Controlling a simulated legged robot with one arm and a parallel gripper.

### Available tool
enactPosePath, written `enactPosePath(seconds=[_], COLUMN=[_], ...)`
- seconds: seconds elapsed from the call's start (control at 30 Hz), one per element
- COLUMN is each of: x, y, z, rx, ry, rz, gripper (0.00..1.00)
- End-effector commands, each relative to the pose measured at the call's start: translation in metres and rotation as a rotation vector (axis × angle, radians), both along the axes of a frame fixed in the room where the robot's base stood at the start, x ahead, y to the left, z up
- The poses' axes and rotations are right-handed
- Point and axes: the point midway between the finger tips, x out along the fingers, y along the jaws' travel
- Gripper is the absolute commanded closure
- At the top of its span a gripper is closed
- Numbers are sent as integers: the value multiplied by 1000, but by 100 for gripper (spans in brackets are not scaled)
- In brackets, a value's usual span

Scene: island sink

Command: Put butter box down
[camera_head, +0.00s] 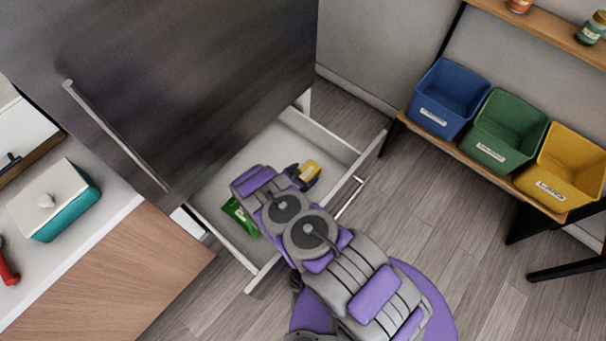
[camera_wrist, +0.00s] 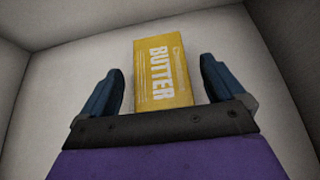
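The yellow butter box (camera_wrist: 163,73) lies in the open drawer in the wrist view, its "BUTTER" label facing up. My gripper (camera_wrist: 160,85) is open, with one dark blue finger on each side of the box and a visible gap to each. The box's near end is close to the gripper's palm. In the head view, the butter box (camera_head: 309,171) shows beside my gripper (camera_head: 296,174) inside the white drawer (camera_head: 337,145). My arm hides part of the drawer.
A green packet (camera_head: 240,217) lies in the drawer's left part. The fridge front (camera_head: 190,70) rises behind the drawer. A counter with a teal box (camera_head: 68,212) is at left. Blue (camera_head: 447,98), green (camera_head: 507,130) and yellow (camera_head: 563,168) bins stand on a shelf at right. Floor between is clear.

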Motion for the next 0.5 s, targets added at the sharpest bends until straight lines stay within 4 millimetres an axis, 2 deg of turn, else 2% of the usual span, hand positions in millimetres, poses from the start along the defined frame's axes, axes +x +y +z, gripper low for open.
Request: enactPosePath(seconds=[0.33,0.5], x=[0,-1], y=[0,-1], z=[1,8], rx=[0,-2], ry=[0,2], rz=[0,-1], gripper=[0,0])
